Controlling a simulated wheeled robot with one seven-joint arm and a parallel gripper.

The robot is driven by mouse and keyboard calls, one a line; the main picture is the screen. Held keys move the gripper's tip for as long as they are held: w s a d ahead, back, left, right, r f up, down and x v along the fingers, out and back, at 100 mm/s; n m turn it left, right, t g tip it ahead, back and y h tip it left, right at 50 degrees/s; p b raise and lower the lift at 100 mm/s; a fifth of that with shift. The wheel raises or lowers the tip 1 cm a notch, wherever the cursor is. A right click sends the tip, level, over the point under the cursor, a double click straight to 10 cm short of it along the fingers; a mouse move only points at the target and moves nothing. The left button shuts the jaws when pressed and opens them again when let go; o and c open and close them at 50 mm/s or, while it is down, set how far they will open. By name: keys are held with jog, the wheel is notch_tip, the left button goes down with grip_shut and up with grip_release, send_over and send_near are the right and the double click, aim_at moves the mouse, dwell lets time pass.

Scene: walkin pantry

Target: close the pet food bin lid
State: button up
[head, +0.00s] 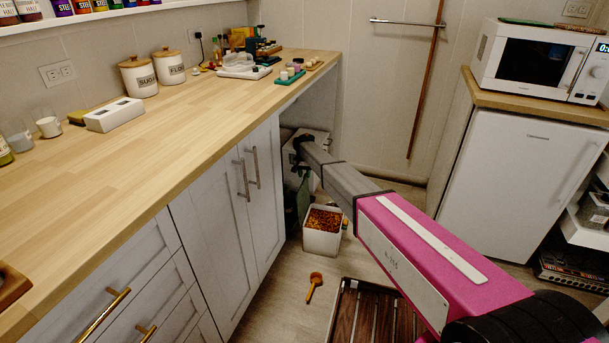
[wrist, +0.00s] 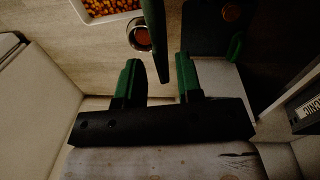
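The pet food bin is a white, square tub (head: 322,243) full of brown kibble, on the floor by the cabinets. It is uncovered; part of it shows at the top of the wrist view (wrist: 75,10). A dark green panel (head: 303,198), apparently its lid, stands upright at the bin's left back. In the wrist view a thin dark green edge (wrist: 157,45), apparently the lid, reaches down between my fingers. My gripper (wrist: 158,66) has its green fingers apart, with gaps on both sides of that edge. In the head view my arm mostly hides the gripper.
A wooden scoop (head: 315,286) lies on the floor before the bin. A slatted wooden mat or crate (head: 366,312) is at the bottom. White cabinets (head: 228,210) border the left; a white fridge (head: 510,185) stands right. A small metal cup (wrist: 140,34) sits near the bin.

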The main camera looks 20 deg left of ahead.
grip_shut()
jog(key=shift+d, duration=0.15)
